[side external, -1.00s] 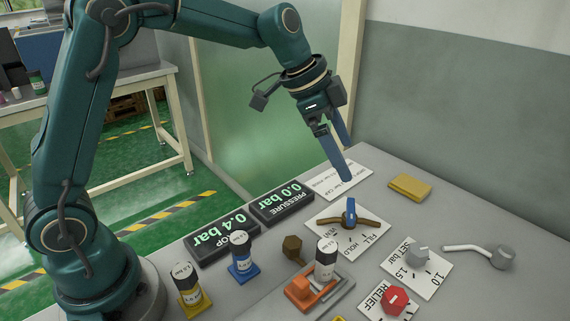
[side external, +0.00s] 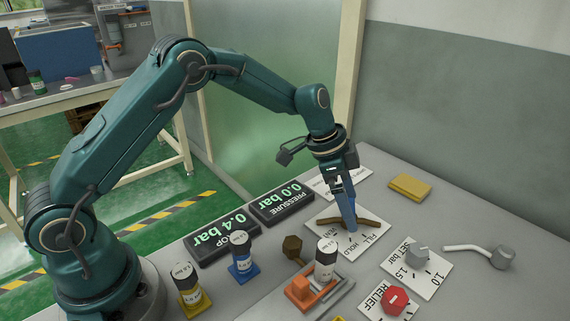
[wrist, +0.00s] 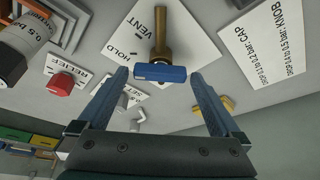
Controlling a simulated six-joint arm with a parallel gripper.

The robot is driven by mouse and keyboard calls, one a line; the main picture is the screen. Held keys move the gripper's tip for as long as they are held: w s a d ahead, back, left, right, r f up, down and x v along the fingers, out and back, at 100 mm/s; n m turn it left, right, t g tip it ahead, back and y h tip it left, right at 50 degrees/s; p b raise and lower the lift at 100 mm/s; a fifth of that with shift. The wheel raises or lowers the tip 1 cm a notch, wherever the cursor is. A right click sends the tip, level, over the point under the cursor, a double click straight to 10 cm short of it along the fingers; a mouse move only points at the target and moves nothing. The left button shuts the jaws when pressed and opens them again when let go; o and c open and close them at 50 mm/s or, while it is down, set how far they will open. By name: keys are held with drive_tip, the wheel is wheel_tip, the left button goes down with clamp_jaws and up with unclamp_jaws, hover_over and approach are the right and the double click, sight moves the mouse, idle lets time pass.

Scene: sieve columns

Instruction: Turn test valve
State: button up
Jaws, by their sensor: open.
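The test valve has a blue handle (wrist: 160,73) on a brass body (wrist: 163,30), on a white plate (wrist: 128,52) marked VENT, HOLD and FILL. In the side external view the brass body (side external: 372,222) shows, but my gripper hides the blue handle. My gripper (side external: 352,228) is low over the valve, pointing down. In the wrist view its two blue fingers (wrist: 162,80) are apart, one on each side of the blue handle. A gap shows between each finger and the handle there; I cannot tell whether either touches it.
The readouts show PRESSURE 0.0 bar (side external: 282,203) and DROP 0.4 bar (side external: 222,235). A red RELIEF knob (side external: 395,301) and a grey SET knob (side external: 418,253) stand to the right. An orange fixture holding a column (side external: 325,268) stands in front. A yellow block (side external: 410,187) lies behind.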

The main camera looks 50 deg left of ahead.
drive_tip(key=c, duration=1.2)
drive_tip(key=shift+o, duration=0.2)
drive_tip(key=shift+n, duration=0.4)
drive_tip(key=n, duration=0.2)
drive_tip(key=n+t+y, duration=0.1)
drive_tip(key=n, duration=0.1)
drive_tip(key=shift+s+d+y, duration=0.1)
drive_tip(key=shift+d+y, duration=0.05)
drive_tip(key=shift+y, duration=0.15)
drive_tip(key=shift+d+n+t+y, duration=0.15)
drive_tip(key=shift+n+y, duration=0.3)
drive_tip(key=shift+n, duration=0.9)
drive_tip(key=shift+a+n+t+y, duration=0.15)
drive_tip(key=shift+n+y, duration=0.3)
drive_tip(key=shift+n, duration=0.9)
drive_tip(key=shift+d, duration=0.1)
drive_tip(key=o, duration=1.2)
drive_tip(key=shift+c, duration=0.2)
drive_tip(key=shift+r, duration=0.1)
